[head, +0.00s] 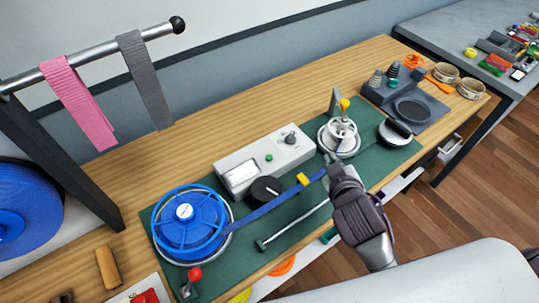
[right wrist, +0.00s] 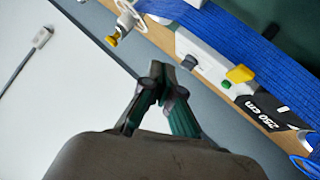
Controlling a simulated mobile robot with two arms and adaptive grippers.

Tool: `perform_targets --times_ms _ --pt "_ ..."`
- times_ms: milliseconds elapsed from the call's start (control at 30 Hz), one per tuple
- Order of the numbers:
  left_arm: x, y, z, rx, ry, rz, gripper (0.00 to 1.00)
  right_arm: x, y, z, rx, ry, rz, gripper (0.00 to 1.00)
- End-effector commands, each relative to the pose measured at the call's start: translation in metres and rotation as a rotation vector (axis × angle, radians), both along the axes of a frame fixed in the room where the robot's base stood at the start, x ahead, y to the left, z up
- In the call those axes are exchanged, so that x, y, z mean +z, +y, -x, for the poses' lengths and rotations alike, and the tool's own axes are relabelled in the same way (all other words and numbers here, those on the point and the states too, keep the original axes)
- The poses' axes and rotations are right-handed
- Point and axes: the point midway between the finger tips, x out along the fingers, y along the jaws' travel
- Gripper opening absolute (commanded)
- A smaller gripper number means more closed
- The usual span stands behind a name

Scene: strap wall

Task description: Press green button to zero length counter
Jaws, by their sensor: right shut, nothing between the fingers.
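The green button (head: 269,157) is a small round dot on top of a light grey box (head: 285,162), between its white display (head: 242,175) and a dark knob (head: 290,138). My right gripper (head: 335,162) is shut and empty, to the right of the box and beside the small white reel, apart from the button. In the right wrist view its fingertips (right wrist: 167,75) meet, and a green button (right wrist: 226,84) shows to their right on a pale surface, near a black part marked "250 cm" (right wrist: 268,108). My left gripper is not in view.
A blue strap (head: 270,205) runs from a large blue reel (head: 187,225) past a black wheel (head: 265,190) and yellow piece (head: 303,179) towards the white reel (head: 342,135). A metal rod (head: 290,228) lies in front. Bare wood lies behind the box.

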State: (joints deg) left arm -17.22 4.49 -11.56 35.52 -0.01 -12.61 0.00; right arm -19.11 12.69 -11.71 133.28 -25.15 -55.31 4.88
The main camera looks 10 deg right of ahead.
Motion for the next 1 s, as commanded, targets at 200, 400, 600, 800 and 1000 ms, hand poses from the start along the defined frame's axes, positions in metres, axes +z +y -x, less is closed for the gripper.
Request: perform_targets --times_ms 200,400,600,800,1000 --pt "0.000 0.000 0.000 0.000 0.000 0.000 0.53 0.113 0.034 -0.069 0.213 -0.503 0.293 0.00" --pt "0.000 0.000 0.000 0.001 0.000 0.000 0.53 0.191 0.119 -0.083 0.596 -0.923 0.674 0.00" --pt "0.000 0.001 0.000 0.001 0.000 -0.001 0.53 0.170 0.195 -0.075 1.122 -1.083 1.123 0.00" --pt "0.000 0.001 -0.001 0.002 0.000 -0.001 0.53 0.093 0.187 -0.088 1.633 -0.871 1.528 0.00" --pt "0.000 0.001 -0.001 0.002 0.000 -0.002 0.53 0.049 0.138 -0.106 1.901 -0.553 1.719 0.00"
